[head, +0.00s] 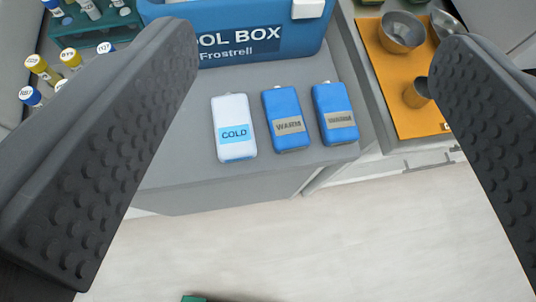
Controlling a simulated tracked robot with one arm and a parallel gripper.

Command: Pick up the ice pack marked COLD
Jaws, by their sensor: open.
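The ice pack marked COLD (235,142) is white with a light blue label. It lies on a grey cabinet top (190,172), near the front edge. Two blue ice packs marked WARM lie to its right, one in the middle (283,108) and one at the right (333,105). My gripper (315,55) is open and empty. Its two dark, studded fingers frame the view on the left and right, with all three packs showing between them. The fingers appear nearer the camera than the packs.
A blue cool box (245,40) stands just behind the packs. Capped sample tubes (42,70) and a green rack (100,28) are at the upper left. An orange mat (400,95) with metal bowls (402,32) is at the right.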

